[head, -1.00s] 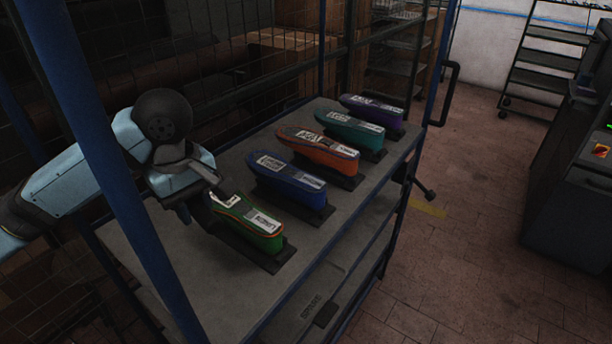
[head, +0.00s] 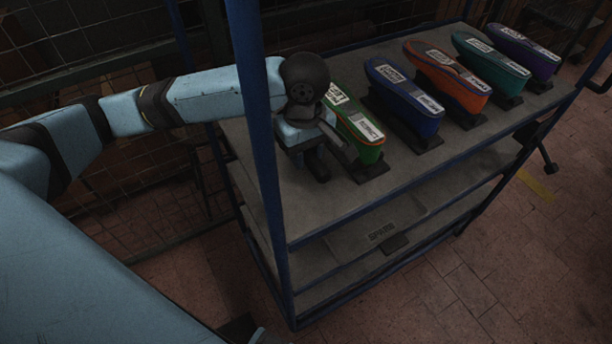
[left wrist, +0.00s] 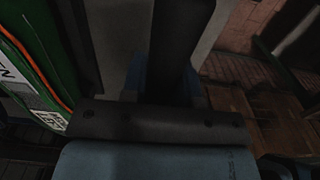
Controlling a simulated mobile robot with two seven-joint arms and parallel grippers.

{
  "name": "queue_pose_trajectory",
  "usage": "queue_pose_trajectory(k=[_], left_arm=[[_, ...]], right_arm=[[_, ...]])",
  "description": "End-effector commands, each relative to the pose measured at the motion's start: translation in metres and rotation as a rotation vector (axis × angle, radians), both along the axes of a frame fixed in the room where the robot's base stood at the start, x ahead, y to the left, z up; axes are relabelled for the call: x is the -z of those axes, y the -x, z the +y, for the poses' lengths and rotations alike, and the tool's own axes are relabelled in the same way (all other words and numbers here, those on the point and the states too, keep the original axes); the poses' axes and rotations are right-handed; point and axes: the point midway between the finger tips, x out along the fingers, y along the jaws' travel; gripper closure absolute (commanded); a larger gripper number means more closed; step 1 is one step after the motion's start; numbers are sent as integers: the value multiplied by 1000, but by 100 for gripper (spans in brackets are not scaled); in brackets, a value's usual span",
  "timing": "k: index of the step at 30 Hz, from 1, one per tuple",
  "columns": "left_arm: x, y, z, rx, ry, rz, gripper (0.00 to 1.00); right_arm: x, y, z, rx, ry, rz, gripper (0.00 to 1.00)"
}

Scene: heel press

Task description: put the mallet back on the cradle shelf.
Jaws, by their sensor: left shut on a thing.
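My left gripper (head: 316,160) is over the near left end of the rack's top shelf (head: 305,205), close beside the green shoe last. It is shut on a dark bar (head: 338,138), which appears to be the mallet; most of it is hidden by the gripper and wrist. In the left wrist view the dark bar (left wrist: 180,40) runs up between the bluish fingers. The green last (head: 368,148) lies on a dark cradle and also shows at the left of the left wrist view (left wrist: 30,65). I cannot tell whether the mallet touches the shelf. My right gripper is out of view.
Blue (head: 403,95), orange (head: 450,80), teal (head: 490,65) and purple (head: 527,50) lasts stand to the right on the top shelf.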

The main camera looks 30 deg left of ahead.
Motion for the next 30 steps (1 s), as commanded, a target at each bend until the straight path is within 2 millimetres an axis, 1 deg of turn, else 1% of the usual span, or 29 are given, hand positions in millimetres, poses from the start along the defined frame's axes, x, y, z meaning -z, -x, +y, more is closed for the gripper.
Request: queue_pose_trajectory(k=[1, 3, 7, 11, 18, 29, 30], left_arm=[[10, 0, 0, 0, 0, 0, 100], [18, 0, 0, 1, 0, -1, 100], [26, 0, 0, 0, 0, -1, 100], [35, 0, 0, 0, 0, -2, 100], [68, 0, 0, 0, -1, -1, 100], [70, 0, 0, 1, 1, -2, 100], [72, 0, 0, 1, 0, -1, 70]], right_arm=[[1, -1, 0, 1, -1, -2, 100], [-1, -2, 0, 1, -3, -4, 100], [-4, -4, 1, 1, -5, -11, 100], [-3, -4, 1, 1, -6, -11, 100], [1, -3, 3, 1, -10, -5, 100], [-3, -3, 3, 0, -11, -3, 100], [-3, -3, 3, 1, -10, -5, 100]])
